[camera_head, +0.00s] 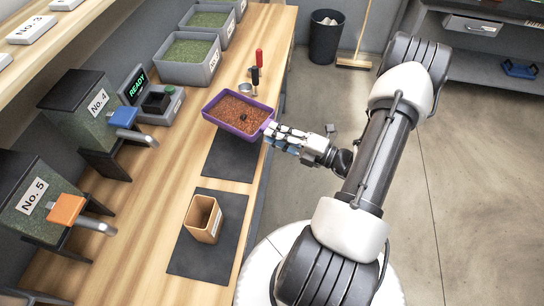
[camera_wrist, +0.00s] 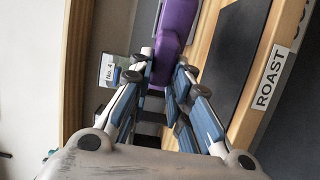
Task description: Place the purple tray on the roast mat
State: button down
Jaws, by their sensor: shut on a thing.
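The purple tray (camera_head: 211,114) holds brown granules with a small dark thing among them. My gripper (camera_head: 270,132) is shut on its near right corner. In the wrist view the purple tray (camera_wrist: 178,25) shows between the fingers (camera_wrist: 165,65). In the head view the tray overlaps the far end of a dark mat (camera_head: 229,158); whether it touches is unclear. The wrist view shows a ROAST label (camera_wrist: 270,78) on the counter edge beside a dark mat (camera_wrist: 237,55). This seems to be the mat by the tray.
A second dark mat (camera_head: 190,258) nearer holds an open tan box (camera_head: 203,219). A READY scale (camera_head: 160,102), dispensers No. 4 (camera_head: 90,105) and No. 5 (camera_head: 30,200), and grey bins (camera_head: 190,70) line the back.

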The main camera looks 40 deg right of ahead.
notch_tip(320, 180, down, 10)
jog(key=b, duration=0.3)
jog(key=shift+f, duration=0.1)
jog(key=c, duration=1.5)
grip_release()
jog(key=p+v, duration=0.2)
jog(key=v, duration=1)
jog(key=shift+w+a, duration=0.1)
